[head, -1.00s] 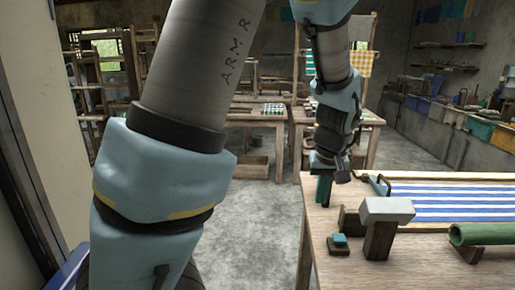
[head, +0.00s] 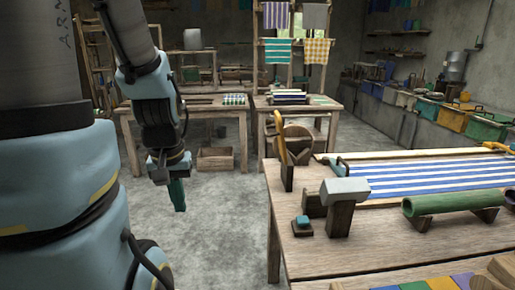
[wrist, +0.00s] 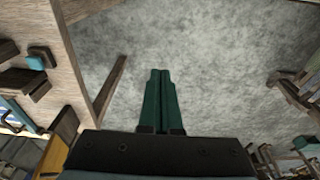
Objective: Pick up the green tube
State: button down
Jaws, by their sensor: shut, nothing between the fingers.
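The green tube (head: 450,201) lies across wooden supports on the right part of the near wooden table in the head view. It is not clearly seen in the wrist view. My gripper (head: 180,208) hangs pointing down over the floor, left of the table and well apart from the tube. Its green fingers are together and empty, also seen in the wrist view (wrist: 159,75) against bare floor.
The near table (head: 400,238) holds a grey-topped wooden block (head: 343,192), a small blue-topped block (head: 302,224) and a blue-and-white striped cloth (head: 425,180). A round yellow and wooden piece (head: 281,138) stands at its far left corner. Open concrete floor (head: 222,230) lies left of it.

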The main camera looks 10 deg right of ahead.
aim_at(443, 203)
jog(key=i+z, duration=0.15)
jog(key=i, duration=0.3)
jog(key=i+j+z, duration=0.2)
jog(key=i, duration=0.3)
jog(key=i+z, duration=0.15)
jog(key=i, duration=0.3)
jog(key=i+j+z, duration=0.15)
jog(key=i, duration=0.3)
jog(key=i+j+z, duration=0.2)
jog(key=i+j, duration=0.2)
